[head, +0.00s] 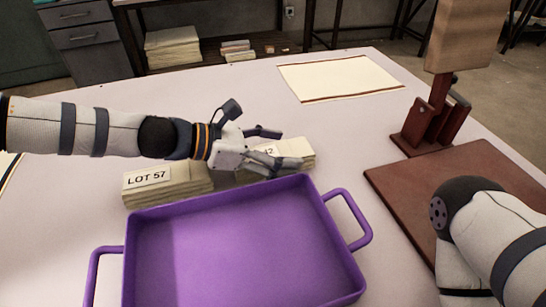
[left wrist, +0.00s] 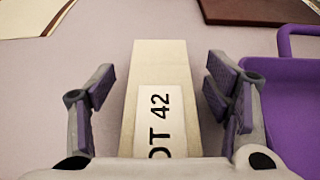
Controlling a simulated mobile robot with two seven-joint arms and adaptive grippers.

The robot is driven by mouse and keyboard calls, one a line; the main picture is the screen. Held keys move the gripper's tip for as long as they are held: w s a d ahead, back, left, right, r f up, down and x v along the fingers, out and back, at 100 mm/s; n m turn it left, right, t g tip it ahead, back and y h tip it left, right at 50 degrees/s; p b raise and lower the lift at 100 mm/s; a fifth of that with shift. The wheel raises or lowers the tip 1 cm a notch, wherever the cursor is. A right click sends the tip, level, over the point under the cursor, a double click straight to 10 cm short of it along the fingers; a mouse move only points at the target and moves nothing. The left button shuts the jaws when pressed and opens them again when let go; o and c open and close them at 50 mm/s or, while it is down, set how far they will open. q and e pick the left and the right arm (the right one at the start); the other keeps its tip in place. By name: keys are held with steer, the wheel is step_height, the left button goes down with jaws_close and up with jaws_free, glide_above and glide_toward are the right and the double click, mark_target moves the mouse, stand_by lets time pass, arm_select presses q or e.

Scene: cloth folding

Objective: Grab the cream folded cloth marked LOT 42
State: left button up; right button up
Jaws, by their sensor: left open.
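The cream folded cloth marked LOT 42 (head: 301,147) lies on the table behind the purple tray, partly hidden by my left gripper in the head view. In the left wrist view the LOT 42 cloth (left wrist: 158,70) lies between the two fingers, its label partly cut off at the bottom. My left gripper (head: 283,147) is open around it, one finger on each side; in the left wrist view (left wrist: 159,92) gaps show between fingers and cloth. My right arm shows at the right edge; its gripper is out of view.
A cream folded cloth marked LOT 57 (head: 168,185) lies left of LOT 42. The purple tray (head: 131,237) with raised handles stands just in front. A brown board (head: 440,168) with a wooden stand (head: 432,118) is at right. A flat cream cloth (head: 338,78) lies at the back.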

arm_select(q)
steer(key=c, duration=1.3)
steer(key=shift+r, duration=0.1)
